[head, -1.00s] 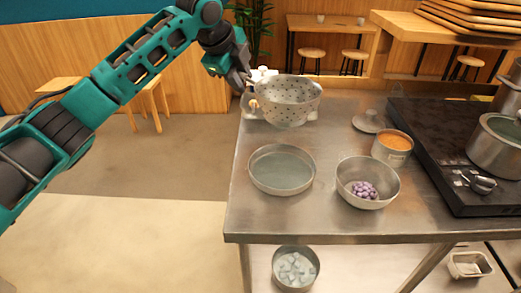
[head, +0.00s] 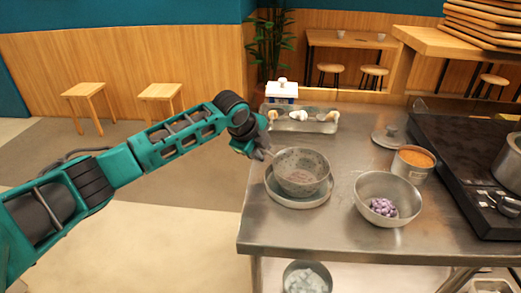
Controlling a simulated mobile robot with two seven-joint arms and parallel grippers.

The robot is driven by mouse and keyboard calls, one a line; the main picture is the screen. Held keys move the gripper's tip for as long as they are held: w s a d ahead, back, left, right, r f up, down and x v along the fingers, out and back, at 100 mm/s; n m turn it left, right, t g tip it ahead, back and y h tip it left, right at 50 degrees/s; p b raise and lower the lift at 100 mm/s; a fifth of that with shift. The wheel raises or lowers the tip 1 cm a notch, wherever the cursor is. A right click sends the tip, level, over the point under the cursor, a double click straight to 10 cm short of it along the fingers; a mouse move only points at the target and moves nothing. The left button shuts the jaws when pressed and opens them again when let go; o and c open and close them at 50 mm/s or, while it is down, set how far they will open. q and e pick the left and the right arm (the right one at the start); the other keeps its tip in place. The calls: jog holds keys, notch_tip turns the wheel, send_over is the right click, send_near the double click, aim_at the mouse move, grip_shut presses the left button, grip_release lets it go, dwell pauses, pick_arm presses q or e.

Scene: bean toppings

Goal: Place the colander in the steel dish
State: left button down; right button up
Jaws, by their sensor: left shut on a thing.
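The colander (head: 301,172) is a grey, perforated metal bowl in the middle of the head view. It sits in or just above the round, shallow steel dish (head: 299,202), whose rim shows around its lower part. I cannot tell whether it touches the dish floor. My left gripper (head: 267,154) is shut on the colander at its left rim. The fingertips are small and partly hidden by the wrist. My right gripper is not in view.
A steel bowl with purple beans (head: 388,199) stands to the right. Behind it are a can of orange contents (head: 412,163) and a lid (head: 389,138). A tray with utensils (head: 301,120) lies at the back. A black stove (head: 465,150) fills the right side. The table's front is clear.

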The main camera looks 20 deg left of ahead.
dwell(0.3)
pick_arm(q)
jog(key=c, duration=0.9)
grip_release()
jog(key=shift+f, duration=0.1)
jog(key=shift+o, duration=0.2)
jog(key=shift+s+r, duration=0.15)
jog(key=shift+r, duration=0.3)
jog(key=p+v, duration=0.1)
jog(key=v, duration=1)
jog(key=shift+r, duration=0.2)
jog(key=shift+s, duration=0.1)
jog(key=shift+f, duration=0.1)
